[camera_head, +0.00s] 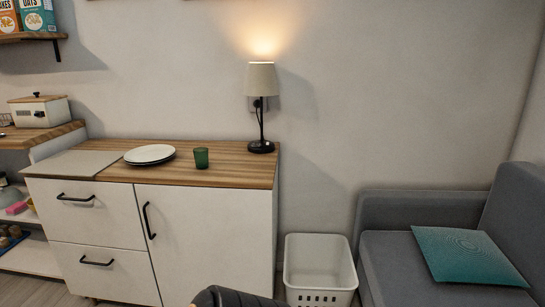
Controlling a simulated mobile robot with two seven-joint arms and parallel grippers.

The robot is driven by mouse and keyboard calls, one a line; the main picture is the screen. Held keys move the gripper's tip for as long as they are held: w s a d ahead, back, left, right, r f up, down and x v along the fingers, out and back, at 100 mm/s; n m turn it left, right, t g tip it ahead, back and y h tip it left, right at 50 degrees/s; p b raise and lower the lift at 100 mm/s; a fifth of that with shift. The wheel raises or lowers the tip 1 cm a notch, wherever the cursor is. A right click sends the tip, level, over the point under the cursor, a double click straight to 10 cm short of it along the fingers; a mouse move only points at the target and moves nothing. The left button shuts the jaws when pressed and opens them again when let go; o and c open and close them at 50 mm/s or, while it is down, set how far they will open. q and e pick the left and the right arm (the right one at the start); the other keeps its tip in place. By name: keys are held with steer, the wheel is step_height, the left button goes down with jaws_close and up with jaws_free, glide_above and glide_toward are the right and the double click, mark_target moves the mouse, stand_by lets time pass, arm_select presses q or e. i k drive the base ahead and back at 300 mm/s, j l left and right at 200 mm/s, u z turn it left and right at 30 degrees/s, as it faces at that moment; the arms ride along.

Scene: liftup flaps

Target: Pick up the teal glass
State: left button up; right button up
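The teal glass (201,158) is a small dark green-teal tumbler. It stands upright on the wooden top of the white cabinet (213,175), just right of a white plate stack. A dark rounded part at the bottom middle of the view looks like a piece of my own arm. Neither gripper's fingers show in the head view. Nothing touches the glass, and nothing hides it.
White plates (150,154) lie left of the glass. A lit lamp (262,108) stands at the right back corner. A white basket (319,268) and a grey sofa (399,250) with a teal cushion (467,256) stand right of the cabinet. The counter's front right is clear.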

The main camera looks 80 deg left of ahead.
mark_target(201, 153)
steer(key=k+j+u, duration=0.1)
steer(key=u, duration=2.9)
